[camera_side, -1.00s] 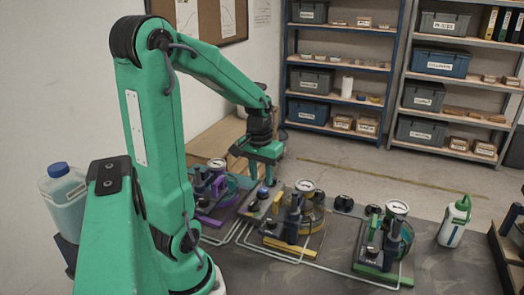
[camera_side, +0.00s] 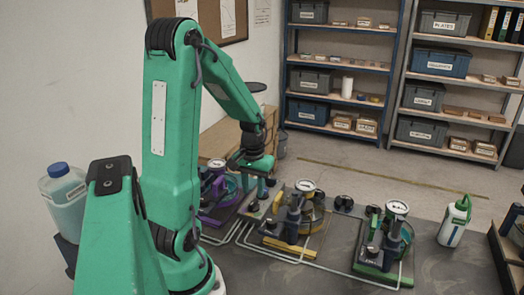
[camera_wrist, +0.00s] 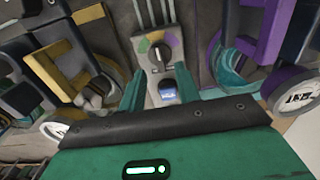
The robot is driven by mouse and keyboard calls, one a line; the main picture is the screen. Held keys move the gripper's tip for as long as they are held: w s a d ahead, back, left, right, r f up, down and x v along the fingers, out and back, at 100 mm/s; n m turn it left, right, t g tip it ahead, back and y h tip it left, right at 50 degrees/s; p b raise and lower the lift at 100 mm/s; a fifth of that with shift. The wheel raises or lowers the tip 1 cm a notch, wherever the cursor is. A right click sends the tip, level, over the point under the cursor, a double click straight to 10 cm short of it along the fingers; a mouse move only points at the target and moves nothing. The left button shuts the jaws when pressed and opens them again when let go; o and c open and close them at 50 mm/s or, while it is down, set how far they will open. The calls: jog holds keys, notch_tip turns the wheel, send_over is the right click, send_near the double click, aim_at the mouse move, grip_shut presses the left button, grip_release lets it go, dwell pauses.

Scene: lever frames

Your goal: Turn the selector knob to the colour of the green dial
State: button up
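The selector knob (camera_wrist: 160,53) is dark and sits on a grey panel (camera_wrist: 153,76), seen between my fingers in the wrist view. A coloured arc with green, yellow and purple parts lies along its far edge. I cannot tell which colour the knob points to. My gripper (camera_wrist: 161,88) is open and empty, its two green fingers apart; in the side view my gripper (camera_side: 256,186) is above the panel (camera_side: 257,209). The green station's round white dial (camera_side: 397,207) is at the right in the side view; its reading is too small to tell.
A blue-topped part (camera_wrist: 167,90) is below the knob on the panel. The purple station (camera_side: 216,207) and yellow station (camera_side: 290,242) flank the panel, with pipes running along the table. A white bottle with a green cap (camera_side: 454,222) stands at the right.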

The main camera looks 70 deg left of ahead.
aim_at(253, 201)
jog(key=shift+f, duration=2.15)
grip_shut()
